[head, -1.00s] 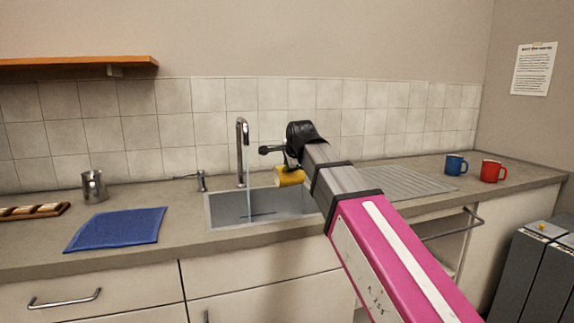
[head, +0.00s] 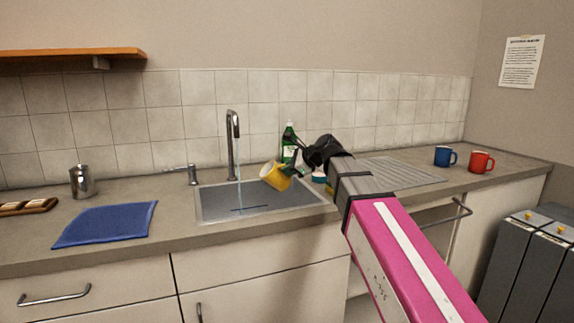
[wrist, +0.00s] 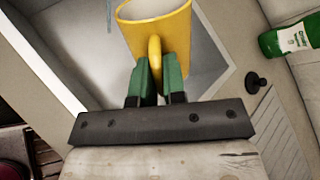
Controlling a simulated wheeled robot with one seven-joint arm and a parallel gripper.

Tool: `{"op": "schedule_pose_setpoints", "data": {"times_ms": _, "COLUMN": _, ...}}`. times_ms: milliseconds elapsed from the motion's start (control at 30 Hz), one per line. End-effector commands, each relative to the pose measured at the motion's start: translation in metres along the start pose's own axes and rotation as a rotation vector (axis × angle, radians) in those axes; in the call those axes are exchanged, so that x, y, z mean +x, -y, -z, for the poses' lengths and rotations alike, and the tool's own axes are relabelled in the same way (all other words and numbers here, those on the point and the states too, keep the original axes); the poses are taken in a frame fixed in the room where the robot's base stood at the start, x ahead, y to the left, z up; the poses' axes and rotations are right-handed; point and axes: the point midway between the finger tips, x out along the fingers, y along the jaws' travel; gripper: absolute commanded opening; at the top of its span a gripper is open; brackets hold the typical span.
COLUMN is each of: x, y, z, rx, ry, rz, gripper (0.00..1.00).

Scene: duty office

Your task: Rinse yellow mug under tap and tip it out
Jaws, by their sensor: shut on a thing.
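The yellow mug (head: 275,176) is tilted above the right part of the sink (head: 213,207), its mouth toward the upper left. My gripper (head: 296,172) is shut on the mug's handle; in the wrist view the green fingers of my gripper (wrist: 155,80) clasp the handle of the yellow mug (wrist: 158,35). Its white inside shows only in part, so I cannot tell whether it holds water. The tap (head: 233,140) runs a thin stream of water (head: 239,180) into the sink, left of the mug and apart from it.
A blue cloth (head: 105,224) and metal jug (head: 82,182) are on the left. Blue (head: 444,156) and red (head: 481,161) mugs stand at the far right.

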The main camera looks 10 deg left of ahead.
Motion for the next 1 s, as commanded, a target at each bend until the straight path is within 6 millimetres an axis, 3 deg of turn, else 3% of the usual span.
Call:
{"op": "schedule_pose_setpoints", "data": {"times_ms": 600, "x": 0.024, "y": -0.023, "z": 0.024, "rx": 0.431, "ry": 0.46, "rz": -0.004, "gripper": 0.0}}
{"op": "schedule_pose_setpoints", "data": {"times_ms": 1000, "x": 0.03, "y": -0.028, "z": 0.026, "rx": 0.54, "ry": 0.582, "rz": -0.004, "gripper": 0.0}}
